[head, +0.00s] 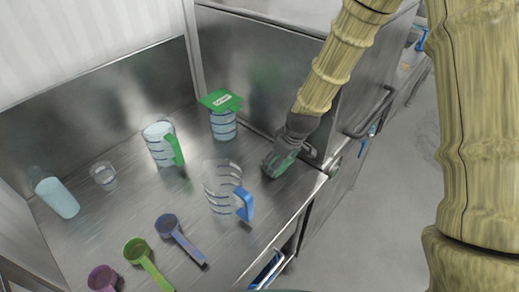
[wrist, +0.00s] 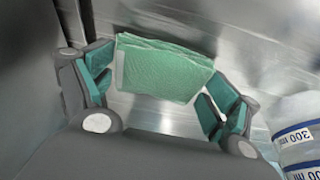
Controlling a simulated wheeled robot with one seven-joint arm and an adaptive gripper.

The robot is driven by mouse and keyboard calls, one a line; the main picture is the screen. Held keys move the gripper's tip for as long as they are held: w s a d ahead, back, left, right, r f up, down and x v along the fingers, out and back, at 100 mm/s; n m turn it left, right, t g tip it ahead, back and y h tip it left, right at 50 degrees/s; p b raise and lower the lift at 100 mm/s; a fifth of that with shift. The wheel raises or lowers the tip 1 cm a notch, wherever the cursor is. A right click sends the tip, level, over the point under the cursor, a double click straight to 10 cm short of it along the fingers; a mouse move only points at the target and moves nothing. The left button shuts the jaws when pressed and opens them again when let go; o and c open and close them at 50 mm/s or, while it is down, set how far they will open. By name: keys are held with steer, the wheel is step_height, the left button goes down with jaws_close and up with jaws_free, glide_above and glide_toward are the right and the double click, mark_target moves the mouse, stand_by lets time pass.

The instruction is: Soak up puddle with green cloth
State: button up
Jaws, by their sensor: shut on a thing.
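My gripper (head: 283,160) is low over the right side of the steel counter (head: 135,215), near its edge. In the wrist view my gripper (wrist: 155,85) is shut on the folded green cloth (wrist: 165,65), which lies between its two fingers. In the head view only a little green shows at the fingers, and I cannot tell whether it is cloth or finger pads. I cannot make out the puddle; the steel is shiny with reflections. I cannot tell whether the cloth touches the counter.
A clear jug with a blue handle (head: 217,180) stands left of my gripper. Behind are a green-handled jug (head: 156,145) and a green-topped container (head: 223,128). A bottle (head: 60,200), a small glass (head: 103,175) and scoops (head: 140,252) are farther left. A steel cabinet (head: 265,75) borders the back right.

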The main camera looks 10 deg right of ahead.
mark_target(256, 173)
steer(key=shift+s+a+r+p, duration=0.15)
steer(key=shift+s+a, duration=0.2)
steer(key=shift+a, duration=0.9)
steer(key=shift+s+a+f+p, duration=0.15)
steer(key=shift+s+a, duration=0.2)
steer(key=shift+a, duration=0.95)
steer(key=shift+s+a+r+p, duration=0.15)
steer(key=shift+s+a, duration=0.2)
steer(key=shift+a, duration=0.9)
steer(key=shift+r+p, duration=0.4)
steer(key=shift+r, duration=0.5)
steer(key=shift+r+p, duration=0.3)
steer(key=shift+r, duration=0.05)
steer(key=shift+r+p, duration=1.9)
steer(key=shift+r, duration=0.75)
